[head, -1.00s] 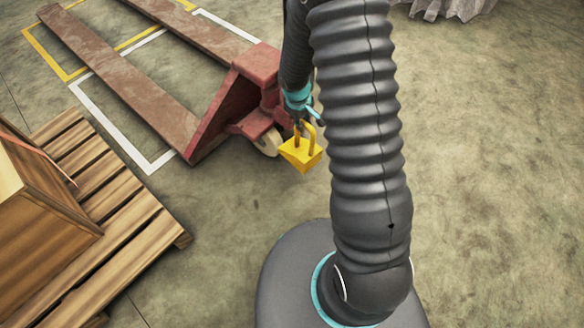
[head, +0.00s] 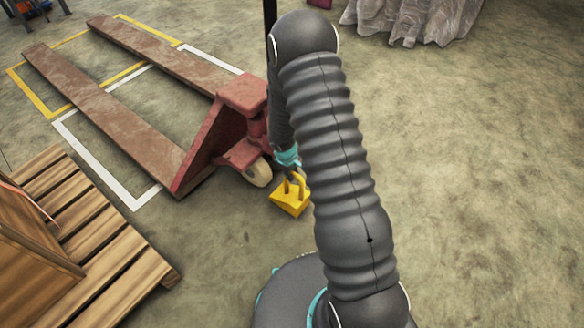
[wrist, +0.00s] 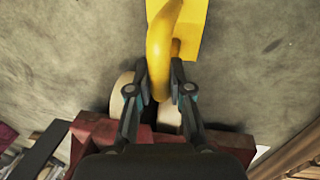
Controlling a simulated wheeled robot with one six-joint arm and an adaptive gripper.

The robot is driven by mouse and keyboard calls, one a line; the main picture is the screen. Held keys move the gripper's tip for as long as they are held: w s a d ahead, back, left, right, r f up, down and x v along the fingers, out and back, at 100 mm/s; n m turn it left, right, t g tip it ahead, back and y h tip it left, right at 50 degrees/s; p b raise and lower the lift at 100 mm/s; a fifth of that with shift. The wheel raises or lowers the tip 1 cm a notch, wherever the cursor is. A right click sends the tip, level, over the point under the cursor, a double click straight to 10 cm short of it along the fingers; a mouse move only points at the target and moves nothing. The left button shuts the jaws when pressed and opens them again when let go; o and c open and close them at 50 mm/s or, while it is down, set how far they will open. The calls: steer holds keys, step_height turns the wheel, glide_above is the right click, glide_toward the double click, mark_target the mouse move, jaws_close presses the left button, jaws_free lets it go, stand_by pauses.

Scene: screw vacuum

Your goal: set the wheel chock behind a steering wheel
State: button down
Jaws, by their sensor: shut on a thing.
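The yellow wheel chock (head: 290,199) has a looped handle and is beside the cream steering wheel (head: 260,173) of the red pallet jack (head: 224,125). My gripper (head: 290,172) is shut on the chock's handle, with the chock below it. In the wrist view the fingers (wrist: 160,85) close on the yellow handle of the chock (wrist: 190,35), and the cream wheel (wrist: 124,97) shows behind them. The chock appears at or near floor level; I cannot tell whether it touches the floor or the wheel. My arm hides part of the jack's right side.
A wooden pallet (head: 110,262) with a wooden crate (head: 30,245) stands at the lower left. White and yellow floor lines surround the jack's forks. A covered heap (head: 405,18) is at the top. The floor on the right is clear.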

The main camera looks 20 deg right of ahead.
steer(key=shift+f, duration=0.35)
steer(key=shift+w+a+f+p, duration=0.35)
steer(key=shift+w+a, duration=0.25)
steer(key=shift+w, duration=0.25)
steer(key=shift+w+a+f+p, duration=0.3)
steer(key=shift+w+a, duration=0.25)
steer(key=shift+w, duration=0.25)
steer(key=shift+f, duration=0.1)
steer(key=c, duration=1.1)
jaws_free()
